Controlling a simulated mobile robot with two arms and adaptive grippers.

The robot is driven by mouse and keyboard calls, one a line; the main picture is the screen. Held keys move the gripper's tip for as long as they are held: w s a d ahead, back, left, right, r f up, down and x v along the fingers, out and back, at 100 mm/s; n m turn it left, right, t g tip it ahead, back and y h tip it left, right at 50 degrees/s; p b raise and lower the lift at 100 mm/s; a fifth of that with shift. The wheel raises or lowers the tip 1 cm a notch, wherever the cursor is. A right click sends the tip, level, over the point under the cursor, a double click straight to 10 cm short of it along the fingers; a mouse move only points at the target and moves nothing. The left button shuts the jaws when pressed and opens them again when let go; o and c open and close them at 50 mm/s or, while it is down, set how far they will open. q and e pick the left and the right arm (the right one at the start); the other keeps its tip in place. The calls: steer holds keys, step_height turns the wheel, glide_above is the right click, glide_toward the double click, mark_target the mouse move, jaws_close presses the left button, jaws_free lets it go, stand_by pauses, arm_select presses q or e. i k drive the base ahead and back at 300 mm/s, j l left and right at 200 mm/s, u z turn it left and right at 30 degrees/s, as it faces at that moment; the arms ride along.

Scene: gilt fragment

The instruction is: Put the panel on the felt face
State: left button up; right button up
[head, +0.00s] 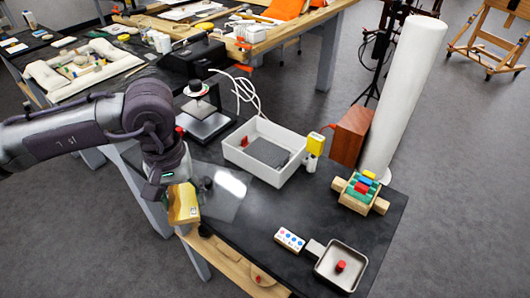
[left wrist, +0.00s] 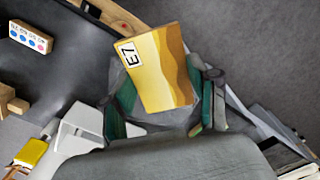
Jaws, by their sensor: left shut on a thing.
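The panel (head: 184,204) is a gold and ochre block with a wavy pattern. In the left wrist view the panel (left wrist: 155,70) shows a white label reading E7. My left gripper (head: 178,184) is shut on it above the near left edge of the dark table. In the left wrist view the gripper's green-padded fingers (left wrist: 165,104) lie on either side of the panel. I cannot tell for certain which surface is the felt face; a dark grey pad (head: 275,155) lies in the white tray (head: 243,166). My right gripper is not in view.
A red item (head: 251,140) lies in the tray, with a yellow-capped bottle (head: 315,146) beside it. A wooden block stack (head: 360,192), a dotted block (head: 289,240) and a square pan (head: 322,266) stand right. A white column (head: 405,90) rises behind. The table's middle front is clear.

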mark_target(265, 153)
steer(key=i+j+z, duration=0.2)
steer(key=z, duration=0.2)
steer(key=i+j+z, duration=0.15)
steer(key=j+z, duration=0.2)
steer(key=i+j+z, duration=0.1)
steer(key=j+z, duration=0.3)
